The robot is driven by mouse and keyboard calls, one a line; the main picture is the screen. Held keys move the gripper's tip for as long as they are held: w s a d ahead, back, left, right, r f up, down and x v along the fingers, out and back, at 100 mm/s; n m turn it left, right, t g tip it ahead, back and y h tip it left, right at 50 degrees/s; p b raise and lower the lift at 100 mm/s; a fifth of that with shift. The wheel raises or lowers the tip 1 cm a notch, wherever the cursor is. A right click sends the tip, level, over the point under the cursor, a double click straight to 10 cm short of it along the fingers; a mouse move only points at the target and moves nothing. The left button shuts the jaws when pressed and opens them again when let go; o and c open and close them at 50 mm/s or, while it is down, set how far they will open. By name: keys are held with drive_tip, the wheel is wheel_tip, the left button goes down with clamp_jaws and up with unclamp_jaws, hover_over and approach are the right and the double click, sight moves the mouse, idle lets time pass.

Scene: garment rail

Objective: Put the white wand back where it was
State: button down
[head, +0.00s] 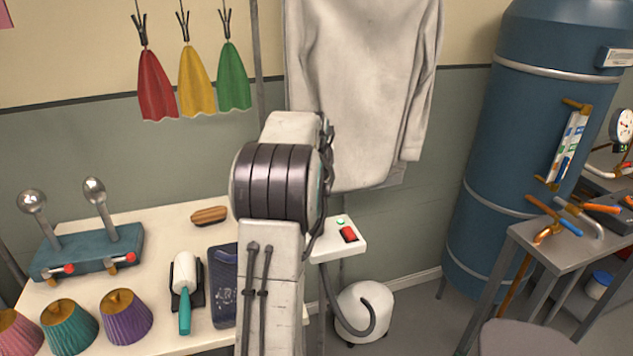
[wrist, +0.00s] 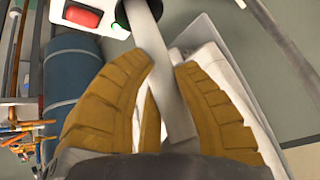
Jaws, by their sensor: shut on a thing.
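The white wand (wrist: 165,80) shows in the wrist view as a long pale bar between the two ochre fingers of my gripper (wrist: 168,63). My gripper is shut on it. The wand's far end reaches the dark round opening (wrist: 122,14) at the edge of a white panel (head: 338,247); I cannot tell whether it is seated there. The panel carries a red switch (wrist: 83,17) and a small green light (wrist: 117,20). In the head view my own arm hides the gripper and the wand.
A white shirt (head: 365,90) hangs behind my arm. A white floor unit (head: 352,322) with a grey hose stands below the panel. A table (head: 160,238) with a lint roller (head: 185,285) is at left. A blue tank (head: 515,140) and a grey bench (head: 560,250) are at right.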

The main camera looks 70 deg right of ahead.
drive_tip(key=c, duration=1.5)
unclamp_jaws()
drive_tip(key=shift+f, duration=0.15)
drive_tip(key=o, duration=0.4)
